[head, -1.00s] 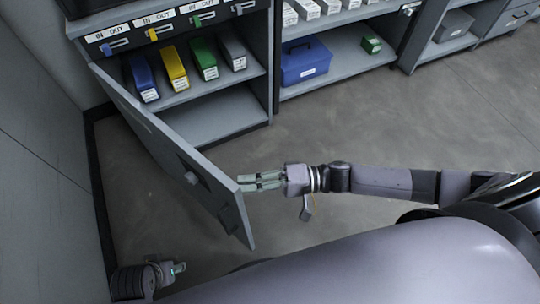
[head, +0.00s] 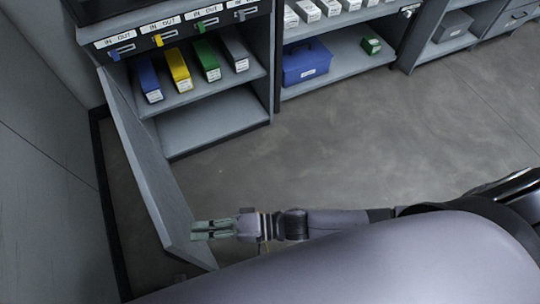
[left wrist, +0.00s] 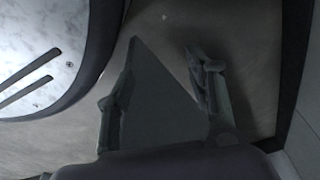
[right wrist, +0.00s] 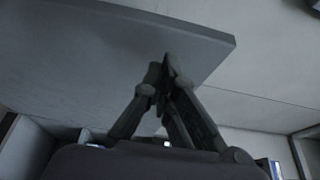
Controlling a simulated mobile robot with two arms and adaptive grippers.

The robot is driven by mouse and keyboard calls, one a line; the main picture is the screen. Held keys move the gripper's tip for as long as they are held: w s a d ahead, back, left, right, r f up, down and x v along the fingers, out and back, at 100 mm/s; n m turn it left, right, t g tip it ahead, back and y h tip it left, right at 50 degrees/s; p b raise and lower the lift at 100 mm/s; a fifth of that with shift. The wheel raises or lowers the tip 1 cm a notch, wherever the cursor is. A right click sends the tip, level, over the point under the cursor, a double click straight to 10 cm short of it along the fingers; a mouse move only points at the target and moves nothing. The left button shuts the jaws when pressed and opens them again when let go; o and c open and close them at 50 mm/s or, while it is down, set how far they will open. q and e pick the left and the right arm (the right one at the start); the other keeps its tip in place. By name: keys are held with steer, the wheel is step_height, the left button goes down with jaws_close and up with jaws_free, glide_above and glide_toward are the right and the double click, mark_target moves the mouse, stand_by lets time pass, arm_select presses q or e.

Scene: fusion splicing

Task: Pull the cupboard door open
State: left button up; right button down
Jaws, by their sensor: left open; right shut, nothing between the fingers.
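The grey cupboard door (head: 150,165) stands swung wide open in the head view, hinged at the cupboard's left side. My right gripper (head: 198,231) is shut and empty, with its fingertips at the inner face of the door near its free edge. In the right wrist view the shut fingertips (right wrist: 168,65) meet in front of the door panel (right wrist: 120,50); I cannot tell whether they touch it. My left gripper (left wrist: 162,48) is open in the left wrist view. A grey pointed panel (left wrist: 158,95) shows between its fingers; I cannot tell if it is the door.
The open cupboard (head: 210,123) holds blue, yellow, green and grey boxes on its shelf. A wall (head: 45,170) runs close on the door's left. A blue case (head: 306,63) sits in the neighbouring shelf unit. The floor (head: 370,130) to the right is clear.

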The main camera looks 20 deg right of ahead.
stand_by(0.3)
steer(key=v, duration=1.2)
steer(key=shift+a, duration=0.1)
